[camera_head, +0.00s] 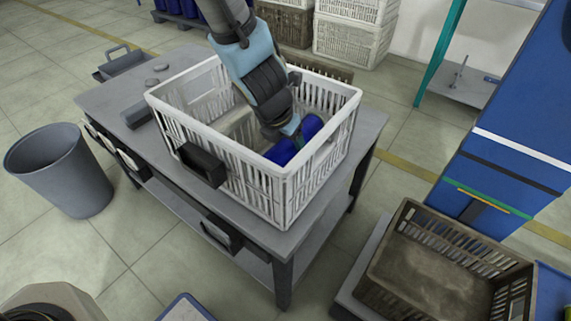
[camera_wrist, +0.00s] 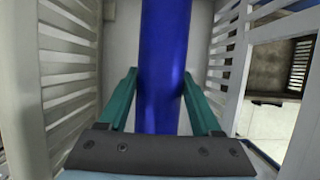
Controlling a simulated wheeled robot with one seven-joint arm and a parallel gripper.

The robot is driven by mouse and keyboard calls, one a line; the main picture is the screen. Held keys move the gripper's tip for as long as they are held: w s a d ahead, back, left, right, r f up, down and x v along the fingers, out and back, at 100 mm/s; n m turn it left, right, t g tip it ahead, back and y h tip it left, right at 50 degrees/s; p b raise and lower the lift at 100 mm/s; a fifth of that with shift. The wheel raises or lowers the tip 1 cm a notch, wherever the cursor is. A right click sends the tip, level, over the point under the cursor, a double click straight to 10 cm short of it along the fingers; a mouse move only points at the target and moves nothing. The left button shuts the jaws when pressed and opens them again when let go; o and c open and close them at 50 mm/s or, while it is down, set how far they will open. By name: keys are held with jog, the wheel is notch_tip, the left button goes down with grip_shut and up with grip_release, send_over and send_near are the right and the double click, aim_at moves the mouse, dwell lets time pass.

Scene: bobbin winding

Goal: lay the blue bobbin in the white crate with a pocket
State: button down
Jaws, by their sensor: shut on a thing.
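The white crate (camera_head: 255,165) stands on a grey table, with slatted walls and an open top. My gripper (camera_head: 297,137) reaches down into its right part. It is shut on the blue bobbin (camera_head: 283,152), whose blue shows on both sides of the gripper. In the wrist view the bobbin (camera_wrist: 165,45) runs lengthwise between the two green fingers of my gripper (camera_wrist: 160,78). White slatted walls (camera_wrist: 70,60) rise on both sides of it. The bobbin's underside is hidden, so I cannot tell whether it touches the crate floor. I cannot make out the pocket clearly.
The grey table (camera_head: 115,97) has small grey items on its far left. A grey bin (camera_head: 60,170) stands at left. A brown crate (camera_head: 430,275) sits at lower right beside a blue cabinet (camera_head: 520,120). More crates (camera_head: 350,40) stand behind. The crate walls surround my gripper closely.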

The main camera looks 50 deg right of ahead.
aim_at(283, 144)
jog(key=shift+f+b, duration=0.95)
jog(key=shift+f, duration=1.25)
jog(key=shift+f, duration=0.2)
jog(key=shift+c, duration=0.4)
grip_release()
jog(key=shift+r, duration=0.1)
jog(key=shift+r, duration=0.25)
jog(key=p+v, duration=0.4)
jog(key=v, duration=0.7)
jog(key=shift+a+r+p, duration=0.25)
jog(key=shift+a+p, duration=0.05)
jog(key=shift+p, duration=0.05)
